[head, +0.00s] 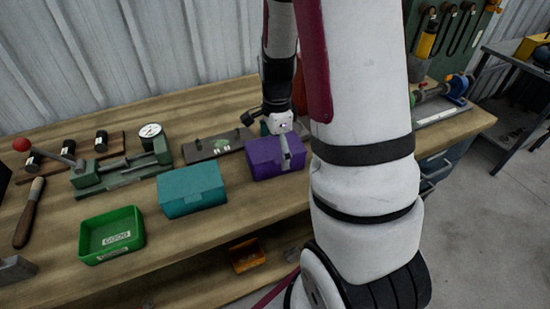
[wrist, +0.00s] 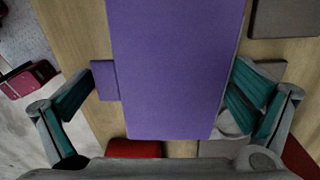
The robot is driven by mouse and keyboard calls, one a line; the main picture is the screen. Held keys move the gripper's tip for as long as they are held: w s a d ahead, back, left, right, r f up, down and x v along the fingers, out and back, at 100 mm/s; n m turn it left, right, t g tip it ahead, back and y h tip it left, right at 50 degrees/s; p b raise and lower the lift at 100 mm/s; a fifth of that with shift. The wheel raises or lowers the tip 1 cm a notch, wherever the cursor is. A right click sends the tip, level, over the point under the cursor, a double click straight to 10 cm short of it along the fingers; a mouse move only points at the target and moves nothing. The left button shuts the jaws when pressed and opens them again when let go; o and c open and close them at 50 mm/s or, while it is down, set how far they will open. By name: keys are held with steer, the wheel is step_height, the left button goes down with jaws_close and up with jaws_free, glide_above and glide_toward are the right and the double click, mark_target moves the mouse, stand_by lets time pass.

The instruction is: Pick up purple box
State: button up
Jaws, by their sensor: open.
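The purple box (head: 262,160) sits on the wooden workbench, right of the teal box (head: 191,190). My gripper (head: 284,148) is over it, with one finger in front of its near side; the other finger is hidden in the head view. In the wrist view the purple box (wrist: 175,65) fills the middle, between the two spread fingers of my gripper (wrist: 165,95). The left finger is apart from the box's main side, near a small purple tab. The right finger is close to the other side; I cannot tell whether it touches.
A green tray (head: 112,236) stands at the front left of the workbench (head: 60,265). A green clamp fixture (head: 122,170), a dial gauge (head: 150,133) and a dark plate (head: 212,147) lie left of and behind the boxes. An orange bin (head: 247,256) is on the lower shelf.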

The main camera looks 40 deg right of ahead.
steer(key=shift+f, duration=0.4)
steer(key=c, duration=1.1)
steer(key=shift+o, duration=0.2)
steer(key=shift+r, duration=0.2)
steer(key=shift+r, duration=1.65)
steer(key=s+a+p, duration=0.1)
steer(key=s, duration=0.3)
steer(key=s+a+r+p, duration=0.1)
steer(key=s, duration=0.3)
steer(key=s+a+p, duration=0.2)
steer(key=s, duration=0.3)
steer(key=shift+r, duration=0.3)
